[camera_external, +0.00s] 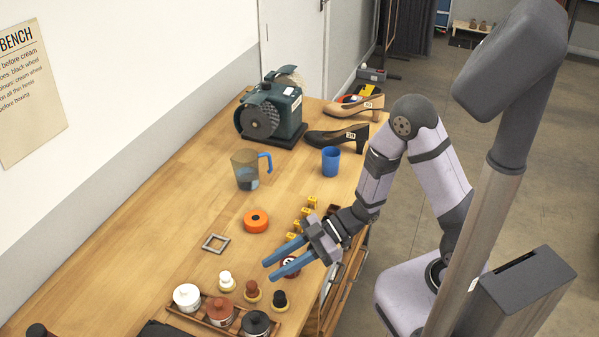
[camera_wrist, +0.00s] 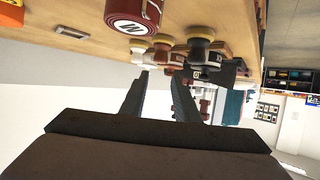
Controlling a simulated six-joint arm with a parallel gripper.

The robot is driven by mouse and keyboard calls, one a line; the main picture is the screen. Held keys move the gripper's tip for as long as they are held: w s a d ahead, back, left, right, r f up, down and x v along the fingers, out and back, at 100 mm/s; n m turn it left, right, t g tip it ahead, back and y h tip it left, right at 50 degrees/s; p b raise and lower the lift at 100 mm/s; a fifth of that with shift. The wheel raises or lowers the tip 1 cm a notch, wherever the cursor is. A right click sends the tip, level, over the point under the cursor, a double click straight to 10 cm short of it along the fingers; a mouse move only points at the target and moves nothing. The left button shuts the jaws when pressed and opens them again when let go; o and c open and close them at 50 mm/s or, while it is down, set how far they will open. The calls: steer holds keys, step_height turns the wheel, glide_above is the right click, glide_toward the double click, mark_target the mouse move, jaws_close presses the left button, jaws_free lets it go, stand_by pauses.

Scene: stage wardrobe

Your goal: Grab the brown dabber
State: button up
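The brown dabber (camera_external: 252,290) stands upright on its pale yellow base on the bench, between the white dabber (camera_external: 226,280) and the black dabber (camera_external: 280,300). My gripper (camera_external: 268,270) is open and empty, with its blue fingers pointing left above the bench, apart from the dabbers. In the wrist view, which looks upside down, the brown dabber (camera_wrist: 163,53) shows beyond and between the two dark fingertips (camera_wrist: 161,76). No dabber is between the fingers.
A wooden tray (camera_external: 187,317) with white, brown and black jars stands beside the dabbers. A dark red tin (camera_external: 290,262) sits below my gripper, partly hidden. An orange ring (camera_external: 256,221), a square metal frame (camera_external: 215,243) and small yellow markers (camera_external: 296,226) lie farther back.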

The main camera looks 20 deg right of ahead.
mark_target(252, 287)
steer(key=shift+w+f, duration=0.15)
steer(key=shift+f, duration=1.6)
steer(key=shift+x, duration=1.05)
steer(key=shift+a+r+p, duration=0.1)
steer(key=shift+a+p, duration=0.25)
steer(key=shift+p, duration=0.1)
steer(key=x, duration=0.1)
steer(key=p+x, duration=0.1)
steer(key=x, duration=0.1)
steer(key=shift+a+r, duration=0.2)
steer(key=shift+a+f+p, duration=0.3)
steer(key=shift+a+f, duration=0.05)
steer(key=shift+a, duration=0.3)
jaws_close()
